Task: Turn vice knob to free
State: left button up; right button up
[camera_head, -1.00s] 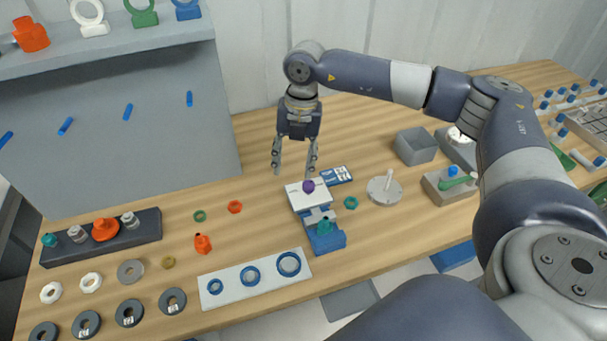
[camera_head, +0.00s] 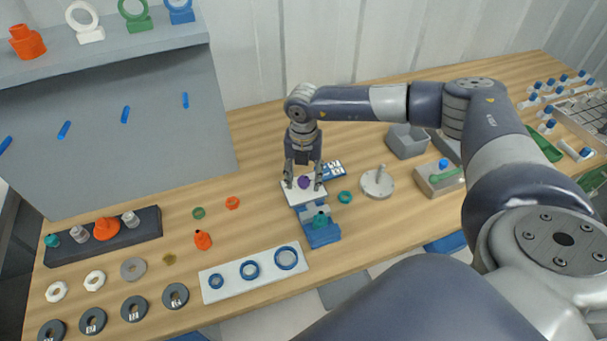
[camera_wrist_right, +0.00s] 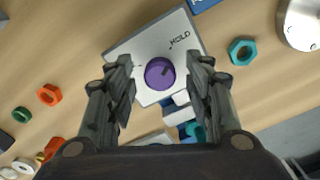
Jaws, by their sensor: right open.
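The purple vice knob (camera_head: 304,182) sits on a white plate (camera_head: 290,193) at the middle of the table. In the right wrist view the knob (camera_wrist_right: 159,73) lies between my open fingers, with a gap on each side, and the word HOLD is printed on the plate (camera_wrist_right: 150,45). My right gripper (camera_head: 304,184) is open and points down over the knob, its fingertips on either side. The blue vice (camera_head: 322,236) with a teal part (camera_head: 320,219) in it stands just in front of the plate. My left gripper is out of view.
A blue-and-white card (camera_head: 333,170) and a teal nut (camera_head: 345,197) lie close to the plate. A round metal base with a post (camera_head: 378,181) stands to the right. A white strip with blue rings (camera_head: 232,287) lies front left. A grey bin (camera_head: 407,141) stands behind.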

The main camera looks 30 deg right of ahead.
jog(key=c, duration=1.1)
